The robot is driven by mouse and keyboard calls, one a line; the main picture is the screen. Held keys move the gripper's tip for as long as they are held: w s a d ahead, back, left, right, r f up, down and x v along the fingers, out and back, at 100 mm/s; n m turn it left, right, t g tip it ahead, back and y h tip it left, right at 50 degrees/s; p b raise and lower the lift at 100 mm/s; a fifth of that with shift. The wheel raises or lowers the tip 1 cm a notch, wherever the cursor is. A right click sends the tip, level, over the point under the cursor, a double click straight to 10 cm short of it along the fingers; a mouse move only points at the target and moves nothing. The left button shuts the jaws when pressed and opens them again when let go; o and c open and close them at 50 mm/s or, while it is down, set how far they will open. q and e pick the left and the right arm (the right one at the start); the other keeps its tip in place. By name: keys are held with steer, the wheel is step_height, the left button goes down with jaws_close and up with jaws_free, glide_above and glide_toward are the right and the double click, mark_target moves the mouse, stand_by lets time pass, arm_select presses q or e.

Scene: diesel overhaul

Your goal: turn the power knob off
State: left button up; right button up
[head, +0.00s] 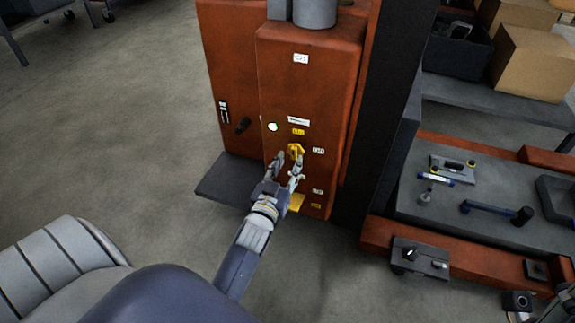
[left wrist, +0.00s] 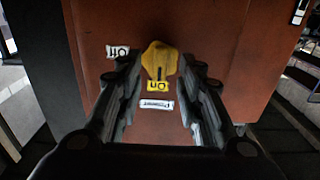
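The yellow power knob (head: 296,150) is on the front of the orange cabinet (head: 310,85). In the left wrist view the knob (left wrist: 160,56) has its dark mark towards the yellow "On" label (left wrist: 158,86). The white "Off" label (left wrist: 117,51) is to its left, and the "Power" label (left wrist: 156,104) is below "On". My left gripper (head: 287,163) is open, its fingers apart and pointing at the cabinet. In the left wrist view the fingers are to either side of the knob; I cannot tell whether they touch it.
A green lamp (head: 273,127) is lit left of the labels. Another yellow part (head: 297,202) is lower on the cabinet, partly behind my gripper. A dark handle (head: 242,125) is on the left panel.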

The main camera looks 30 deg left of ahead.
mark_target(293, 155)
arm_select(q)
steer(key=shift+w, duration=0.2)
stand_by(0.4)
steer(key=shift+x, duration=1.35)
steer(key=shift+p, duration=0.3)
steer(key=shift+c, duration=0.5)
jaws_close()
steer(key=shift+r+m, duration=0.1)
steer(key=shift+m, duration=0.3)
steer(key=m, duration=0.2)
steer(key=shift+m+p, duration=0.3)
steer(key=shift+p, duration=0.1)
steer(key=shift+m, duration=0.7)
